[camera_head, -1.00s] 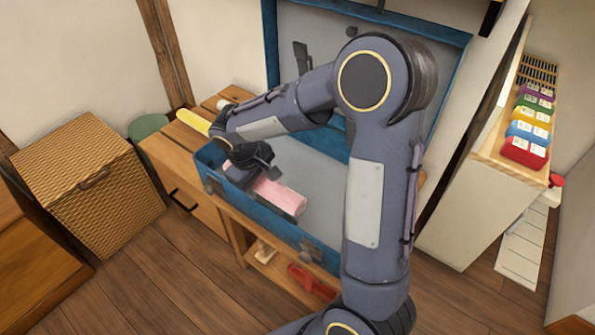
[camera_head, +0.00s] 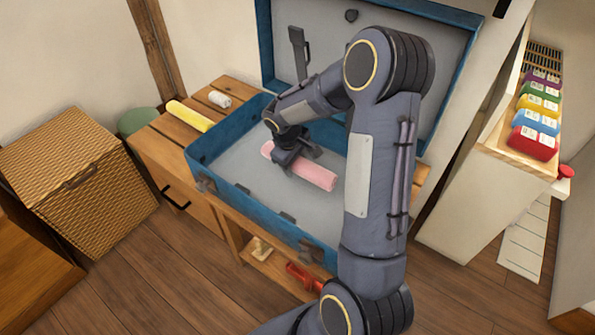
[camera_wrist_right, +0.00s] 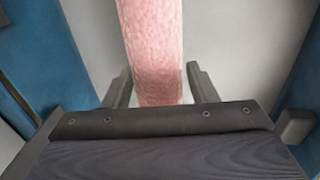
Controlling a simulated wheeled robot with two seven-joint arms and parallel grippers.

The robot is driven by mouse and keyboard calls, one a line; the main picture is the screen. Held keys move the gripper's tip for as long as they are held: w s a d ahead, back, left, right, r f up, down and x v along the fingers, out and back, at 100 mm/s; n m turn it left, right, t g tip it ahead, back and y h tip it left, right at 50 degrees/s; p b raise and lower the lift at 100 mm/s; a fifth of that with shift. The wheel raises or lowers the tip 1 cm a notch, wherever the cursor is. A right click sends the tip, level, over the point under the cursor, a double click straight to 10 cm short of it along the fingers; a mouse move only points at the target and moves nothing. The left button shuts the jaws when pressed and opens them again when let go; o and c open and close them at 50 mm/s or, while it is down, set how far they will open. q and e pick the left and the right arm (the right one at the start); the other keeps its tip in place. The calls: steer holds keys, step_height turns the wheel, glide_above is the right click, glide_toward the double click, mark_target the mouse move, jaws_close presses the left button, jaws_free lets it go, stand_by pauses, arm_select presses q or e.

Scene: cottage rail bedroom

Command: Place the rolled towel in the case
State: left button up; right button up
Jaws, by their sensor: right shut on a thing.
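The rolled towel is pink (camera_head: 318,176) and shows over the open blue case (camera_head: 232,199), inside the outline of its walls. My right gripper (camera_head: 294,161) is shut on the towel near its left part. In the right wrist view the towel (camera_wrist_right: 152,45) runs between the two fingers (camera_wrist_right: 158,88), with the grey case floor behind it. I cannot tell whether the towel touches the floor of the case. The case lid (camera_head: 410,62) stands open at the back. My left gripper is not in view.
A yellow roll (camera_head: 189,115) and a small white roll (camera_head: 220,99) lie on the wooden bench (camera_head: 165,150) left of the case. A wicker basket (camera_head: 75,180) stands at the far left. A shelf with several coloured packs (camera_head: 537,122) is at the right.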

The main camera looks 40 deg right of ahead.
mark_target(297, 170)
steer(key=shift+d+f, duration=0.2)
steer(key=b+x, duration=0.1)
steer(key=x, duration=0.2)
steer(key=shift+f+b, duration=0.35)
steer(key=shift+f, duration=0.1)
steer(key=shift+r, duration=0.1)
steer(key=shift+f, duration=0.25)
steer(key=o, duration=1)
steer(key=shift+r, duration=0.1)
